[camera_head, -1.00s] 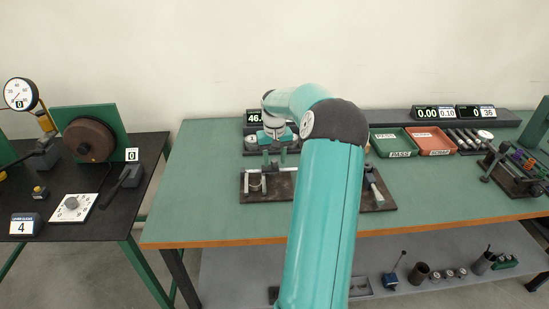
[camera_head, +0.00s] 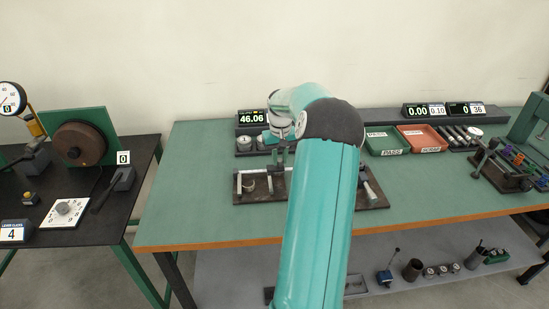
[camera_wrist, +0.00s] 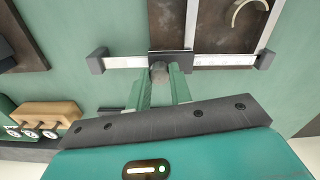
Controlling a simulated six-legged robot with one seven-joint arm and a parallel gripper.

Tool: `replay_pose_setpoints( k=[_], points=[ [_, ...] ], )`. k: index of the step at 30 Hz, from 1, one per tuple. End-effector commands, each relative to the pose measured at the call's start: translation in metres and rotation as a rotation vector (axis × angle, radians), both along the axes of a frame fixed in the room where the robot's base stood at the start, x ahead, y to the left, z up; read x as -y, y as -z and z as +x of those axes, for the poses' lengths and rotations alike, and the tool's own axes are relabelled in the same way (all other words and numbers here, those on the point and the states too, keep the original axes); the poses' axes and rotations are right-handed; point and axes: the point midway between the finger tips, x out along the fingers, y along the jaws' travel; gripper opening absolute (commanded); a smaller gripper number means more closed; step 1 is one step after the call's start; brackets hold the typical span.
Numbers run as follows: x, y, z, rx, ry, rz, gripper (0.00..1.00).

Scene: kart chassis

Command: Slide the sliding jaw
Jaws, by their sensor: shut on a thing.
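My gripper (camera_wrist: 160,85) is shut on the small grey knob (camera_wrist: 159,72) of the sliding jaw. The sliding jaw (camera_wrist: 172,60) is a dark block across a pale metal beam (camera_wrist: 225,60). In the wrist view it sits left of the beam's middle, apart from the dark end blocks (camera_wrist: 97,60) and (camera_wrist: 265,60). In the head view my gripper (camera_head: 280,158) reaches down at the fixture on its dark plate (camera_head: 262,198). My arm hides part of the fixture there.
A readout (camera_head: 252,117) shows 46.06 behind the fixture. Green and red trays (camera_head: 386,152), (camera_head: 422,147) and a rack fixture (camera_head: 505,170) stand to the right. A black side table (camera_head: 75,235) with a dial stands left. The green bench front (camera_head: 215,225) is clear.

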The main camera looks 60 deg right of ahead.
Motion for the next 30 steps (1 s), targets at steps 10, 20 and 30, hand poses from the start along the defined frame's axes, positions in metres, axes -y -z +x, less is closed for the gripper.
replay_pose_setpoints(
  k=[10,20,30],
  points=[
    [0.001,-0.001,0.0,0.002,0.0,-0.003,0.43],
    [0.001,-0.012,0.0,0.001,-0.001,-0.003,0.43],
    [0.0,-0.082,0.001,0.003,-0.001,-0.006,0.43]
  ],
)
